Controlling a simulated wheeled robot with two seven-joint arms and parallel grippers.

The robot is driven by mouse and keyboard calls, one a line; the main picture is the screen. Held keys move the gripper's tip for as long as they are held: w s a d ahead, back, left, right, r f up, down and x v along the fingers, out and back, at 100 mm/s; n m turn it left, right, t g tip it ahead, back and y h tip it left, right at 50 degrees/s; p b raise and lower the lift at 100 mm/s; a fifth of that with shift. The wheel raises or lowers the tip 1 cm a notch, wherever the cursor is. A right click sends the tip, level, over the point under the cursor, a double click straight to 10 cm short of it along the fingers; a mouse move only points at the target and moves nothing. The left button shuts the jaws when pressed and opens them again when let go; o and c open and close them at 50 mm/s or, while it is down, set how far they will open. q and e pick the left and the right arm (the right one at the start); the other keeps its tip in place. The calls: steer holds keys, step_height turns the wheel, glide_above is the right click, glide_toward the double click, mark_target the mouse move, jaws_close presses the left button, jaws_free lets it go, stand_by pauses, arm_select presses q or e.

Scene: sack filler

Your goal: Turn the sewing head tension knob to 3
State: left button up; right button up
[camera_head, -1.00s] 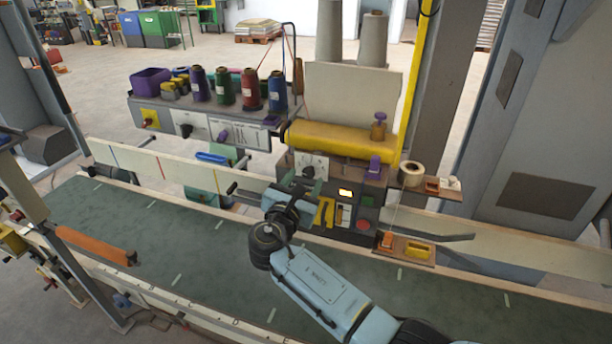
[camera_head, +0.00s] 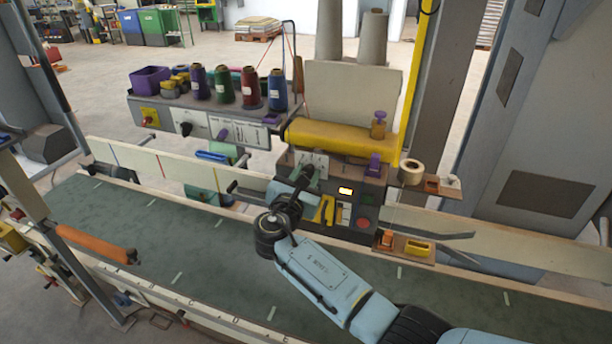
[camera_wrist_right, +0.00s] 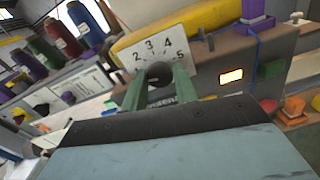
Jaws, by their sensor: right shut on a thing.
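The sewing head (camera_head: 372,190) is a dark box under a yellow cylinder, with a lit display and buttons on its front. Its white tension dial plate (camera_head: 312,160) shows behind my right gripper. In the right wrist view the plate (camera_wrist_right: 150,50) carries numbers, with 2, 3, 4 and 5 readable. The dark round tension knob (camera_wrist_right: 160,72) sits below the numbers, between the green fingers. My right gripper (camera_wrist_right: 160,82) is shut on the knob. It also shows in the head view (camera_head: 306,176). The knob's pointer is not clear. My left gripper is out of view.
Thread spools (camera_head: 248,88) stand on a grey panel left of the sewing head. A yellow lever (camera_head: 325,208) and a red button (camera_head: 363,224) sit close to my right gripper. A green conveyor belt (camera_head: 180,235) runs in front.

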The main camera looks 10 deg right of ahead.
steer(key=m+b, duration=0.1)
steer(key=m, duration=0.1)
steer(key=m+b, duration=0.1)
steer(key=b, duration=0.1)
steer(key=shift+f+m, duration=0.2)
steer(key=shift+m, duration=0.2)
steer(key=m+b, duration=0.4)
steer(key=shift+m, duration=0.3)
steer(key=m+b, duration=0.5)
steer(key=shift+r+m+b, duration=0.15)
steer(key=shift+m+b, duration=0.8)
steer(key=shift+m, duration=0.25)
steer(key=o, duration=1)
steer(key=shift+r, duration=0.1)
